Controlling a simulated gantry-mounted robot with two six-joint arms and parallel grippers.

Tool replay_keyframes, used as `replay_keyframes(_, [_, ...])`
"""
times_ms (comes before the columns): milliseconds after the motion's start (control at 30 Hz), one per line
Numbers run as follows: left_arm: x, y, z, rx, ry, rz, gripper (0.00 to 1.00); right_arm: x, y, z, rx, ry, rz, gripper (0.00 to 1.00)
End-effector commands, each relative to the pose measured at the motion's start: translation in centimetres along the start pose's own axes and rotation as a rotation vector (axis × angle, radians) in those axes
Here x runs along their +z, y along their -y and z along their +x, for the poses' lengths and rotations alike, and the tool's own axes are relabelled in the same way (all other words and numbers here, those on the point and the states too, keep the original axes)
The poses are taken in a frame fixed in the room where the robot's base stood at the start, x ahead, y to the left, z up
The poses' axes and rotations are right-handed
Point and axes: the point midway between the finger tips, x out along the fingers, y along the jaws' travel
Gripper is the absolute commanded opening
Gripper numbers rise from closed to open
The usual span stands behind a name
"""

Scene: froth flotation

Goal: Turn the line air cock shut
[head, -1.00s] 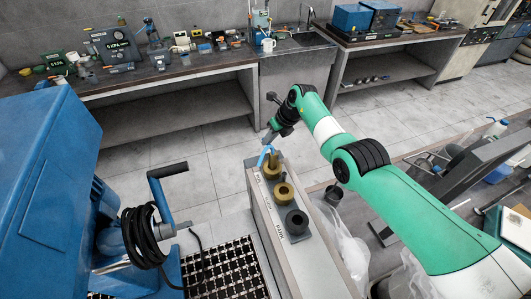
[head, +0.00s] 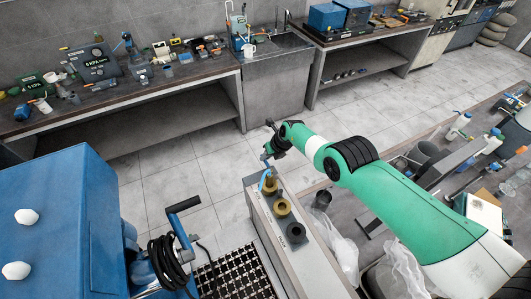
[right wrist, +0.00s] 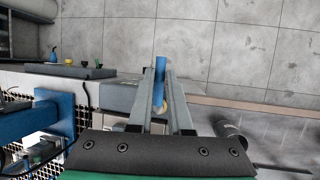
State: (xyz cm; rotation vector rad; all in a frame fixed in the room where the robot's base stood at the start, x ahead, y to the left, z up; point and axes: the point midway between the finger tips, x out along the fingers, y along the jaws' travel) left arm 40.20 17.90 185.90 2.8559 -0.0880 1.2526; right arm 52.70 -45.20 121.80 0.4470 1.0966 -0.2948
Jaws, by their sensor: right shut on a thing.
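The air cock stands at the far end of a grey plinth (head: 268,235) in the head view. It has a brass body (head: 271,183) and a blue lever (head: 263,181). My right gripper (head: 265,160) is at the lever. In the right wrist view the blue lever (right wrist: 160,72) lies between the two grey fingers of my right gripper (right wrist: 162,75), which are closed on it. A bit of brass shows below the lever. The fingers hide part of the cock. My left gripper is in neither current view.
A brass ring-shaped piece (head: 283,207) and a dark one (head: 292,232) stand on the plinth nearer me. A blue machine (head: 60,215) with a crank handle (head: 183,204) is at the left. A dark cup (head: 322,199) stands right of the plinth. Open floor lies beyond.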

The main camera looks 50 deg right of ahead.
Motion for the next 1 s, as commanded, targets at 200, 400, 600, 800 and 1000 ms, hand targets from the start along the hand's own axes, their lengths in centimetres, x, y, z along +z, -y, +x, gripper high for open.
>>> replay_keyframes(200, [-0.17,0.0,0.19,0.0,0.0,0.0,0.0,-0.13,-0.01,-0.14,-0.004,-0.003,0.019,0.0])
replay_keyframes(400, [-0.19,0.0,0.2,0.0,0.0,0.0,0.0,-0.2,0.02,-0.11,-0.005,-0.004,0.023,0.0])
replay_keyframes(600, [-0.19,0.0,0.2,0.0,0.0,0.0,0.0,-0.24,0.03,-0.1,-0.005,-0.005,0.023,0.0])
replay_keyframes(800, [-0.19,0.0,0.19,0.0,0.0,0.0,0.0,-0.21,0.05,-0.09,-0.005,-0.003,0.022,0.4])
replay_keyframes(1000, [-0.18,0.0,0.17,0.0,0.0,0.0,0.0,-0.15,0.06,-0.07,-0.006,-0.001,0.022,0.47])
